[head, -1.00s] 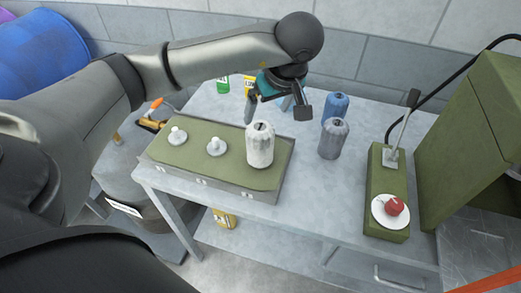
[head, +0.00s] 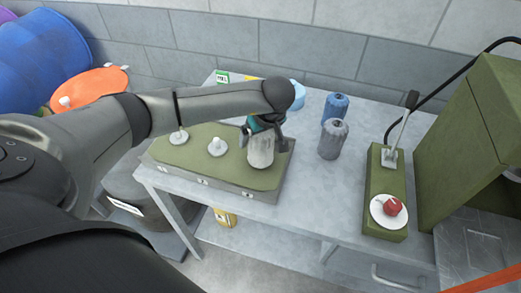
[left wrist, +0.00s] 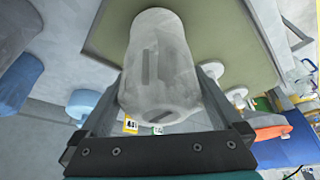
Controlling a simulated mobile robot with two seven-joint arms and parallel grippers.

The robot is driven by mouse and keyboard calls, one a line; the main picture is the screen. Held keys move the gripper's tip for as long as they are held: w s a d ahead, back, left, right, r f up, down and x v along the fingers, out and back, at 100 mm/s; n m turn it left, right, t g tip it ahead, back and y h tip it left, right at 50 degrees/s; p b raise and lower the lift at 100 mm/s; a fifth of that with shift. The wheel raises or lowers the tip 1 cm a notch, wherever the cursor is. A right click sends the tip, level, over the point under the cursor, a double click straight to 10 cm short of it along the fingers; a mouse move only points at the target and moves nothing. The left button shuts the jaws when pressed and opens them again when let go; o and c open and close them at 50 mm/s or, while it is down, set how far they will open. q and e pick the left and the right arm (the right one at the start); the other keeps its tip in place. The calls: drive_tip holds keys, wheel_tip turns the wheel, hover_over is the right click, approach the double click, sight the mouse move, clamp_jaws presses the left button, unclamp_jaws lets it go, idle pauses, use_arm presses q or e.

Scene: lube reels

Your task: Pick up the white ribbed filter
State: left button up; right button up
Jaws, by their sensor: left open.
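The white ribbed filter (head: 261,153) stands upright at the right end of the green-topped tray (head: 195,170). My left gripper (head: 264,137) is over it, pointing down, with the hand covering the filter's top in the head view. In the left wrist view the filter (left wrist: 158,62) fills the space between the two spread fingers of the left gripper (left wrist: 162,85). The fingers are open, one on each side of it. I cannot tell whether either finger touches it. My right gripper is not in view.
Two small white knobbed parts, one being (head: 217,147), stand on the tray to the left. A grey filter (head: 332,140) and a blue filter (head: 335,107) stand to the right. A green lever press (head: 387,190) with a red item is further right. Bare table lies between.

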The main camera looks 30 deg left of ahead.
use_arm(q)
clamp_jaws()
idle(0.8)
